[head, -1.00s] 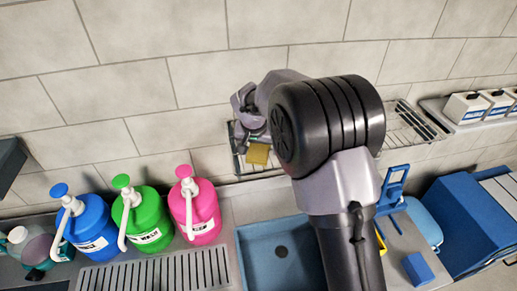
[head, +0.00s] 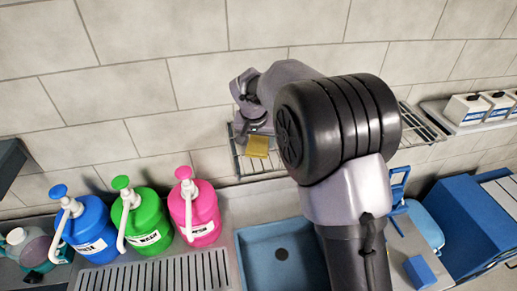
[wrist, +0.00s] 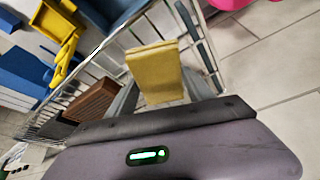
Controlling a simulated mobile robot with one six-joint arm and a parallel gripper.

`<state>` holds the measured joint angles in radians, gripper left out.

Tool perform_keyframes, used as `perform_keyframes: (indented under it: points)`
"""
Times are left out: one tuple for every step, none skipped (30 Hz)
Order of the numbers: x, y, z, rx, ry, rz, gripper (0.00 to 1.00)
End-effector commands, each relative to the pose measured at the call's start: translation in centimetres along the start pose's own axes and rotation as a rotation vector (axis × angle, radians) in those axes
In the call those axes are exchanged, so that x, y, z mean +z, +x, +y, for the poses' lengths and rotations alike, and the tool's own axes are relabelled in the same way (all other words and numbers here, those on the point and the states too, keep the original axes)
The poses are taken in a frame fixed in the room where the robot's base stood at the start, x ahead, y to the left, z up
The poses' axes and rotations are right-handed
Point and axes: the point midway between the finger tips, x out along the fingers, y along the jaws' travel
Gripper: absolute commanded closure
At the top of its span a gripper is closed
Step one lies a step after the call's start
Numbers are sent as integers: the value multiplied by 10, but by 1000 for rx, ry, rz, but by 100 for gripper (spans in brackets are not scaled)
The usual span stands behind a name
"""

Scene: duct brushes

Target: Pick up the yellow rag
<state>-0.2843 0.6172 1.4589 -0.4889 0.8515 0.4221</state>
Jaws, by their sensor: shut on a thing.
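The yellow rag (head: 258,146) is at the wire rack on the tiled wall, under the end of my arm. It also shows in the wrist view (wrist: 155,70), upper middle, as a flat folded piece against the rack's wires. My gripper (head: 256,131) is above the rag in the head view and shut on it. I cannot tell how far the rag is from the rack's wires.
The wire rack (head: 283,160) runs behind my arm. Beside the rag in the wrist view lies a brown block (wrist: 92,102). Blue, green and pink pump bottles (head: 195,213) stand at left, near a blue sink (head: 262,262).

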Motion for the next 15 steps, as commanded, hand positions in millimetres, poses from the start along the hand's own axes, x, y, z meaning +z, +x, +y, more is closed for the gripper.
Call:
perform_keyframes:
  points:
    - [5,-3,4,0,2,1,85]
    - [9,-5,8,0,1,2,85]
    - [15,-7,13,0,1,1,85]
    - [21,-10,17,0,1,1,85]
    - [26,-13,21,0,1,2,85]
    - [34,-17,28,-1,1,2,85]
    - [40,-20,33,-1,1,3,85]
    - [46,-23,38,-1,1,3,85]
    - [55,-28,45,-1,1,3,85]
    - [62,-32,51,-1,2,3,85]
    - [68,-36,56,0,2,3,85]
    - [76,-40,64,-1,3,4,85]
    - [82,-44,68,-1,2,4,85]
    - [88,-47,73,-1,2,3,85]
    - [95,-51,78,-1,1,3,85]
